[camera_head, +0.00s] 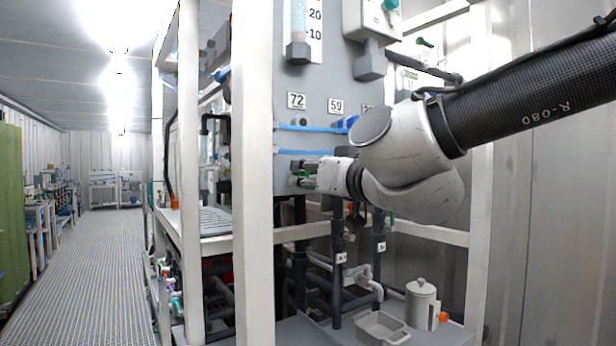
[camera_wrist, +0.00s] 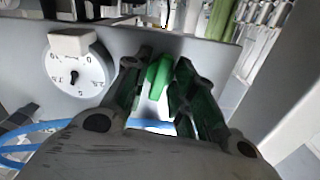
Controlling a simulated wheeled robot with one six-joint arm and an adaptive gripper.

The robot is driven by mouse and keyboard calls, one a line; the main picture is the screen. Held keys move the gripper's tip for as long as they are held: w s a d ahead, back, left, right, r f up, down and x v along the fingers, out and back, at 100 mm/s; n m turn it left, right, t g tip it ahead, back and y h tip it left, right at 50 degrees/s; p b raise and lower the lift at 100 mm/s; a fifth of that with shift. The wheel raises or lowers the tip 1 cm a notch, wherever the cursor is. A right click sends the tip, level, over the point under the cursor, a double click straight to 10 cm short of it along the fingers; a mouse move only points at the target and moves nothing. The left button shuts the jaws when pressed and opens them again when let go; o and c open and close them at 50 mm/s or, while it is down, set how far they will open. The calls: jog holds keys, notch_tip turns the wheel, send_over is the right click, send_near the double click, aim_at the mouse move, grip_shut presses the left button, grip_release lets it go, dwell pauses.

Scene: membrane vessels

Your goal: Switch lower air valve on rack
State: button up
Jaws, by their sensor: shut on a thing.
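My gripper (camera_head: 304,176) reaches in from the right to the grey panel (camera_head: 286,206) of the rack, below the 72 and 59 labels. In the wrist view my gripper (camera_wrist: 158,85) has its fingers around a green valve handle (camera_wrist: 158,76), shut on it. The handle stands out from the grey panel, and its long side runs roughly up and down in the wrist view. In the head view the handle is mostly hidden by the fingers. I cannot tell whether this is the lower air valve.
A white dial (camera_wrist: 78,76) sits left of the fingers in the wrist view. Blue tubes (camera_head: 310,128) cross the panel. A white rack post (camera_head: 252,180) stands close left. A jug (camera_head: 420,304) and a tray (camera_head: 381,329) are below. The left walkway (camera_head: 100,270) is clear.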

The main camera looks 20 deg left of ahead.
jog(key=shift+f, duration=0.1)
jog(key=o, duration=1.1)
jog(key=v, duration=1.2)
